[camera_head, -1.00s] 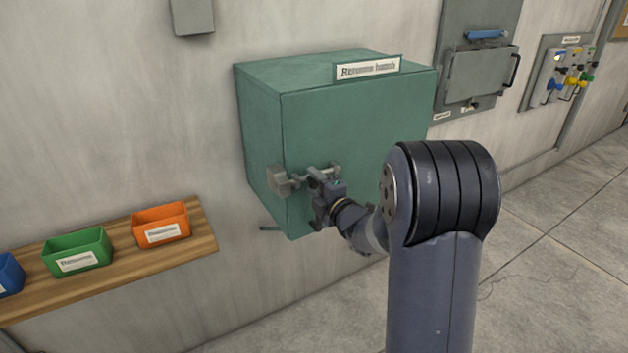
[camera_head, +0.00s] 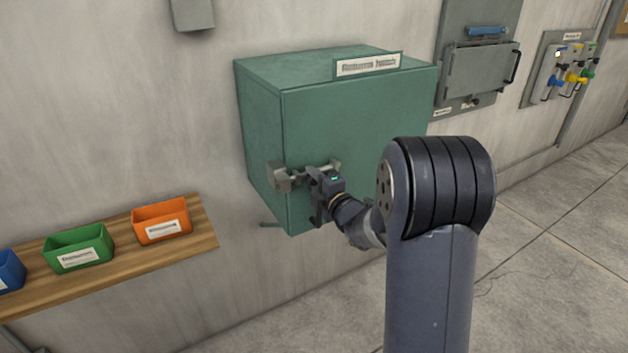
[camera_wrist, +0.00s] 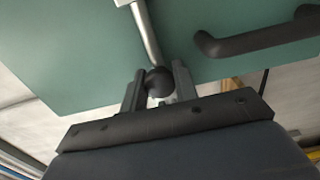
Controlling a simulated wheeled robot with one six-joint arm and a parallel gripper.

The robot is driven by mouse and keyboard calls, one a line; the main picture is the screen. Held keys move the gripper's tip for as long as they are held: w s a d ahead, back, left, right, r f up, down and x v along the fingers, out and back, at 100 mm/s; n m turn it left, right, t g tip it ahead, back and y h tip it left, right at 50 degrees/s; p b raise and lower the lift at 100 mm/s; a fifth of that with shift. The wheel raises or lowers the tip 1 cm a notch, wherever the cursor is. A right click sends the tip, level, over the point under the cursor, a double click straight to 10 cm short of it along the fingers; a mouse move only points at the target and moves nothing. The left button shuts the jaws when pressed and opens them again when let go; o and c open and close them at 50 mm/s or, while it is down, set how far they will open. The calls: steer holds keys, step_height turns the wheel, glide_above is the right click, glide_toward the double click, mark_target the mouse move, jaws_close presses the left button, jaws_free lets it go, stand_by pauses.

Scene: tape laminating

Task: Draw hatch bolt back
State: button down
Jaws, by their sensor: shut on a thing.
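The green hatch box (camera_head: 350,125) is fixed to the wall, its front closed. The metal bolt (camera_head: 298,175) lies across the front's lower left, running to a grey block (camera_head: 277,177) at the left edge. In the wrist view, a bent metal rod (camera_wrist: 147,35) ends in a dark ball knob (camera_wrist: 158,82). My gripper (camera_head: 317,190) is at the bolt; in the wrist view its two fingers (camera_wrist: 158,90) are shut on the knob. A dark bar handle (camera_wrist: 258,39) is right of the rod, apart from my fingers. My gripper partly hides the bolt in the head view.
A wooden shelf (camera_head: 120,262) at lower left holds blue, green (camera_head: 80,251) and orange (camera_head: 161,223) bins. A grey wall panel (camera_head: 480,75) and a switch panel (camera_head: 560,75) are at upper right. The floor at right is clear.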

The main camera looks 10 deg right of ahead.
steer(key=d, duration=0.2)
steer(key=w+d+b, duration=0.1)
steer(key=d, duration=0.1)
steer(key=shift+w, duration=0.15)
steer(key=c, duration=1.1)
jaws_free()
steer(key=shift+d, duration=0.15)
steer(key=shift+c, duration=0.2)
steer(key=b, duration=0.3)
glide_toward(325, 170)
steer(key=v, duration=0.3)
